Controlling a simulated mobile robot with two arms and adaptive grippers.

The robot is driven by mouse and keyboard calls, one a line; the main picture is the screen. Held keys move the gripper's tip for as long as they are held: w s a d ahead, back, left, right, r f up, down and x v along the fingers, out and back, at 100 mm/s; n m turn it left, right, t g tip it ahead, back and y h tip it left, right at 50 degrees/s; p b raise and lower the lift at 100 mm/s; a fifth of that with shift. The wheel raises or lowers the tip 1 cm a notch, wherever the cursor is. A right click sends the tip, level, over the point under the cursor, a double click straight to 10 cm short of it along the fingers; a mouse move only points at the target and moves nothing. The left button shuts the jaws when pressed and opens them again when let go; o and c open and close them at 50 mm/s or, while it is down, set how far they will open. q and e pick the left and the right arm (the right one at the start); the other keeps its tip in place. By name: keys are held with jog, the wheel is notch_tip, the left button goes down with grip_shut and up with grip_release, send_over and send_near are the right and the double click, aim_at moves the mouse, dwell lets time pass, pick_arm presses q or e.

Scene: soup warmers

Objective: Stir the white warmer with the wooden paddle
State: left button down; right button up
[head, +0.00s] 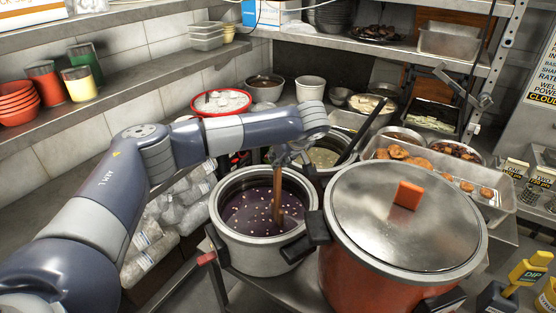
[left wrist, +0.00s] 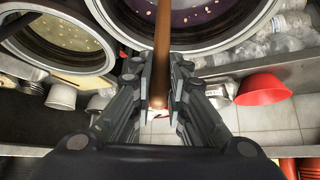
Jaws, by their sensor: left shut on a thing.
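The white warmer (head: 262,262) stands open in the middle of the head view, full of dark purple soup with pale bits. The wooden paddle (head: 278,195) stands nearly upright with its lower end in this soup, right of the middle. The submerged end is hidden. My left gripper (head: 287,158) is above the warmer's far rim and is shut on the paddle's upper part. In the left wrist view the paddle (left wrist: 162,40) runs between the two fingers (left wrist: 161,88), and the purple soup shows beyond. My right gripper is in neither view.
A red warmer (head: 345,270) with a closed metal lid (head: 405,225) stands close at the right. Another open pot (head: 322,157) with yellowish soup and a dark handle stands behind. Plastic bottles (head: 150,245) lie at the left. Shelves hold bowls and trays.

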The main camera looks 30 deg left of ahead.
pick_arm(q)
jog(key=shift+w+f, duration=0.1)
jog(key=w, duration=0.2)
jog(key=shift+w+d+b, duration=0.15)
jog(key=shift+w+b, duration=0.15)
jog(key=shift+w, duration=0.1)
jog(key=shift+a, duration=1.5)
jog(key=shift+w+a, duration=0.1)
jog(key=shift+a, duration=1.5)
